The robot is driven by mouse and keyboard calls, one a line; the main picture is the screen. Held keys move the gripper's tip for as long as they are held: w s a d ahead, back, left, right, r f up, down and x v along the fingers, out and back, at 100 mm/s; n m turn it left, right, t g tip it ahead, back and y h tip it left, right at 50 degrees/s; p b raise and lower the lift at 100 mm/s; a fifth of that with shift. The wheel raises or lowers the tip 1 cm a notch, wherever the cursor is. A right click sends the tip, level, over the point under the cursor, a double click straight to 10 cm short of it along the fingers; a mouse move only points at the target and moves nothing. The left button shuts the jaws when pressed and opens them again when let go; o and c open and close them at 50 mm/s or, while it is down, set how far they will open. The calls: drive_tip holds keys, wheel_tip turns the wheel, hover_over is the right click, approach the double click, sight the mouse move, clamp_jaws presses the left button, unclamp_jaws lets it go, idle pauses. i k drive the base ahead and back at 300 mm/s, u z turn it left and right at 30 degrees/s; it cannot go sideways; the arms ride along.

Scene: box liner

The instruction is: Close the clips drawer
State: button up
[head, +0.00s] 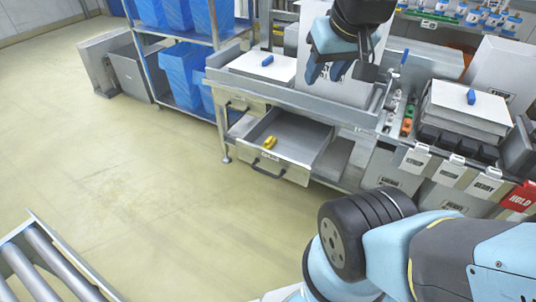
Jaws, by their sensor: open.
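The clips drawer (299,136) is a grey metal drawer pulled out from under the workbench, with a dark bar handle (267,168) and a small label on its front. A yellow object (270,143) lies inside it near the front. A second drawer (243,103) above and to the left looks shut. My gripper (314,74) is open at the upper middle, above the bench and in front of a white panel. It is apart from the drawer and its handle, and nothing shows between its fingers.
The workbench (310,97) carries white lids and bins. A shelf rack (200,45) with blue-lined crates stands to the left. Labelled bins and a red HOLD sign (520,197) are at right. A roller conveyor (45,265) is at lower left. The floor before the drawer is clear.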

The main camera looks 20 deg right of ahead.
sight(302, 140)
drive_tip(key=u, duration=0.05)
drive_tip(key=i, duration=1)
drive_tip(key=u, duration=0.6)
drive_tip(key=k, duration=0.6)
drive_tip(key=u, duration=0.7)
